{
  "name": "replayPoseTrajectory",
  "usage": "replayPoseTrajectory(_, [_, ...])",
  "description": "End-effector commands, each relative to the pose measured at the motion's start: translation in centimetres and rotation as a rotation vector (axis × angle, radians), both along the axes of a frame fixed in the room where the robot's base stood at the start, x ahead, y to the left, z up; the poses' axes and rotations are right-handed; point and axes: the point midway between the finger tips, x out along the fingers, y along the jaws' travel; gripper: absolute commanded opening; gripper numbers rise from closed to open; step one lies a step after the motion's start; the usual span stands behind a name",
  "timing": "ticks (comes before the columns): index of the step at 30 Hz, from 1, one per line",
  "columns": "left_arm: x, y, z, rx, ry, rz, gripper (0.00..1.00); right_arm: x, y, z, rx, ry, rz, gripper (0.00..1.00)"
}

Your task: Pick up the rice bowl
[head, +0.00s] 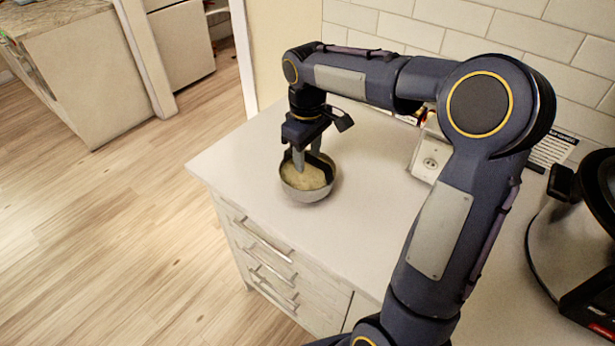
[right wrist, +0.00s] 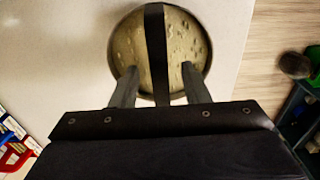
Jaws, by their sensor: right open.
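The rice bowl (head: 306,193) is a round, light grey bowl with pale yellowish contents, standing upright near the counter's front left corner. It also shows from above in the right wrist view (right wrist: 190,45). My right gripper (head: 308,162) points down over the bowl with its jaws open. In the right wrist view its two grey fingers (right wrist: 159,82) reach over the near part of the bowl. I cannot tell whether they touch it. A dark strip crosses the middle of the bowl there and hides part of the contents. My left gripper is not in view.
The white counter (head: 245,155) is clear around the bowl, with its edge close on the left and front. Drawers (head: 265,260) are below. A dark and metallic appliance (head: 575,240) stands at the right.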

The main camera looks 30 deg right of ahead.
Motion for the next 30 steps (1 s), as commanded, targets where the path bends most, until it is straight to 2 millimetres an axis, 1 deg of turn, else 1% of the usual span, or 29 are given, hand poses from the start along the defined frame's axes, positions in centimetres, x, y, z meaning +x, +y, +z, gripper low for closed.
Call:
replayPoseTrajectory(22, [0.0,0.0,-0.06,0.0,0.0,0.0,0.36,-0.01,0.03,-0.48,0.001,0.0,0.0,0.42])
replayPoseTrajectory(23, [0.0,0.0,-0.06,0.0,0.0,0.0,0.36,-0.01,0.03,-0.48,0.001,0.0,0.0,0.41])
replayPoseTrajectory(30, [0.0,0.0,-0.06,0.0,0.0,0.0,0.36,-0.01,0.02,-0.48,0.001,0.0,0.0,0.09])
